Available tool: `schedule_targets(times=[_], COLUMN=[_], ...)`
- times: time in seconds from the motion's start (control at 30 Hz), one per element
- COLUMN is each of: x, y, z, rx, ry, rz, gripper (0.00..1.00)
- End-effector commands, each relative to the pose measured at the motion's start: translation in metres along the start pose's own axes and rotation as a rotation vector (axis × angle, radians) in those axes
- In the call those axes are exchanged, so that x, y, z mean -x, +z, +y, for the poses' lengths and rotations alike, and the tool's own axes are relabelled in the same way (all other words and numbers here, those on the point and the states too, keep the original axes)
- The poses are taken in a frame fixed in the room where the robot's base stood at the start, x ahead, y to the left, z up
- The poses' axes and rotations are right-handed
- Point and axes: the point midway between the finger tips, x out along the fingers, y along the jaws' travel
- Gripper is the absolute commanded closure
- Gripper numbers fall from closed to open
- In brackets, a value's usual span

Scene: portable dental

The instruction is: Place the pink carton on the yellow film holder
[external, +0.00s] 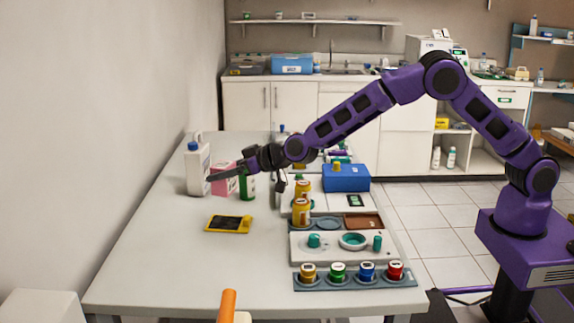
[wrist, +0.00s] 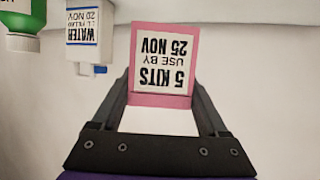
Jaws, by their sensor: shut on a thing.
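The pink carton (external: 223,181) stands toward the back of the table, between a white bottle and a green bottle. In the wrist view the carton (wrist: 164,64) shows a white label reading "5 KITS USE BY 25 NOV". My gripper (external: 232,173) is shut on the carton, with one finger on each side; in the wrist view the gripper (wrist: 163,95) frames it. I cannot tell whether the carton touches the table. The yellow film holder (external: 228,224) lies flat on the table, in front of the carton, with a dark top face. Nothing lies on it.
The white bottle (external: 197,169) with a blue cap stands close left of the carton. A green bottle (external: 247,187) stands close right. Yellow jars (external: 301,211), trays and a blue box (external: 346,178) fill the table's right side. The front left of the table is clear.

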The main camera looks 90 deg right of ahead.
Motion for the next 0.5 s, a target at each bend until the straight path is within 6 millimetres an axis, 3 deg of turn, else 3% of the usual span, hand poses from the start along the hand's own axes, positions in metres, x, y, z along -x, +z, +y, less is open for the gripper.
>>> schedule_targets(times=[0.13, 0.3, 0.5], x=[-0.007, -0.019, -0.026], y=[0.012, 0.042, 0.058], z=[0.015, 0.016, 0.015], rx=[-0.011, -0.011, -0.012], ry=[0.026, 0.027, 0.026], rz=[-0.003, -0.005, -0.001], gripper=[0.8, 0.8, 0.8])
